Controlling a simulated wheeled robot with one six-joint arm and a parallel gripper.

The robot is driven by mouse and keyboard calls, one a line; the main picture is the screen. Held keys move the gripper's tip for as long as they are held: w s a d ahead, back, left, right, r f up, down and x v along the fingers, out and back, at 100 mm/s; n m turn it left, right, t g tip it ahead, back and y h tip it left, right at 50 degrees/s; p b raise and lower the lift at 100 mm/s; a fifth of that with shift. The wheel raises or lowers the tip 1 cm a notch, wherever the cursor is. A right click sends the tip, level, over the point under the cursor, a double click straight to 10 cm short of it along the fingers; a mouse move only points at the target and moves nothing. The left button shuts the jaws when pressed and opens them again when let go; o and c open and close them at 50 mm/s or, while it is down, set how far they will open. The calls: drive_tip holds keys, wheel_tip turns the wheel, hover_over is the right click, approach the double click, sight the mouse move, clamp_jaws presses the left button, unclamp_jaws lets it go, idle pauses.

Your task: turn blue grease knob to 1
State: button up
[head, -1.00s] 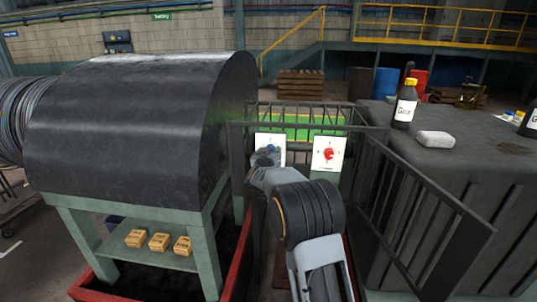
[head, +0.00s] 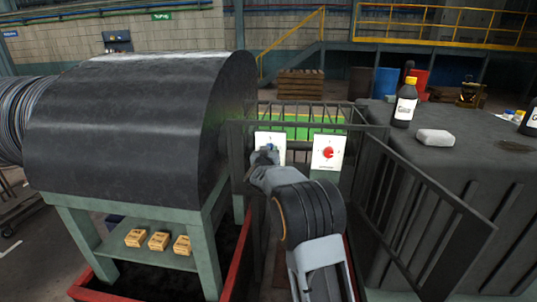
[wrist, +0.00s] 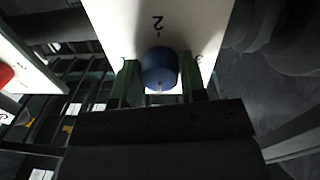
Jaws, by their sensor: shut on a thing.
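The blue grease knob (wrist: 160,70) is on a white panel (wrist: 190,22) marked with a 2, which appears upside down in the wrist view. Another mark at the right of the knob is partly hidden. My gripper (wrist: 162,82) has one finger on each side of the knob and is shut on it. A pale pointer line shows on the knob at its lower edge in this view, on the side away from the 2. In the head view the blue knob (head: 269,147) shows only in part above my gripper (head: 264,156).
A second white panel with a red knob (head: 328,153) stands just right. Dark railings (head: 425,205) surround the panels. A large dark drum cover (head: 130,125) is at left. A bottle (head: 405,103) and a pale block (head: 435,137) sit on the dark box at right.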

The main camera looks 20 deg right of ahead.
drive_tip(key=shift+a+r+m+y+b, duration=0.1)
drive_tip(key=shift+m+y+b, duration=0.2)
drive_tip(key=shift+m+b, duration=2.75)
drive_tip(key=shift+a+r+m+y+b, duration=0.2)
drive_tip(key=shift+m+b, duration=0.85)
drive_tip(key=shift+m, duration=4)
drive_tip(key=shift+d+f, duration=0.1)
drive_tip(key=o, duration=0.9)
drive_tip(key=b+v, duration=0.1)
drive_tip(key=v, duration=1.2)
drive_tip(key=shift+s, duration=0.3)
